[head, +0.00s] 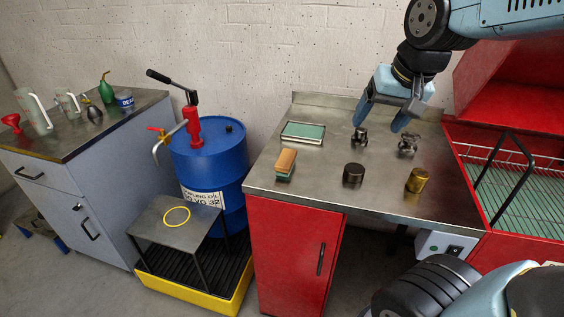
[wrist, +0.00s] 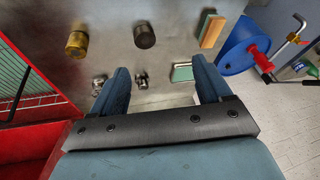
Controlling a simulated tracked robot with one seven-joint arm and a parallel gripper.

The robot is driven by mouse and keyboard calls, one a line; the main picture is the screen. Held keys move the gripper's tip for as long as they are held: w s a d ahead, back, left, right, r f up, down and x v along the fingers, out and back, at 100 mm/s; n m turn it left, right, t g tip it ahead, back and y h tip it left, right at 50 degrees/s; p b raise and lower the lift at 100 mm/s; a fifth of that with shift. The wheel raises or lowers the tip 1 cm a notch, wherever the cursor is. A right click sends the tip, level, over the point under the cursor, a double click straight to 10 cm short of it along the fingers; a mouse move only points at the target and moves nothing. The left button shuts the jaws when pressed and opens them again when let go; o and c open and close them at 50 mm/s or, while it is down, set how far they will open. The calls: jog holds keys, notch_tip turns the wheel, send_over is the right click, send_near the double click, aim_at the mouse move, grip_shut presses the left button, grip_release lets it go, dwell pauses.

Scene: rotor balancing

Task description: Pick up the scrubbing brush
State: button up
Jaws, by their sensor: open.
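The scrubbing brush (head: 286,164) has a tan-orange block top and a green lower part. It lies near the left front of the metal bench in the head view. It also shows at the upper right of the wrist view (wrist: 212,30). My gripper (head: 384,122) is open and empty above the back of the bench, to the right of the brush and apart from it. In the wrist view its two blue fingers (wrist: 163,82) are spread wide, with the brush beyond the right finger.
On the bench (head: 325,185) stand a green-topped tray (head: 303,132), two small metal parts (head: 359,138), (head: 407,145), a dark cylinder (head: 353,173) and a brass cylinder (head: 417,180). A blue drum with a red pump (head: 207,155) stands left. A red cabinet with a wire rack (head: 510,185) stands right.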

jog(key=w+a+f+m+g, duration=0.1)
jog(key=w+a+f+m, duration=0.1)
jog(key=w+a+f, duration=0.55)
jog(key=h, duration=0.3)
send_near(286, 157)
jog(key=shift+m+t, duration=0.4)
jog(key=shift+t, duration=0.1)
jog(key=shift+s+x, duration=0.2)
jog(key=shift+x, duration=1.05)
jog(key=shift+s+x, duration=0.15)
jog(key=shift+x, duration=3.85)
jog(key=shift+s+f, duration=0.1)
jog(key=shift+f, duration=0.05)
jog(key=c, duration=1.2)
jog(key=shift+r, duration=5.15)
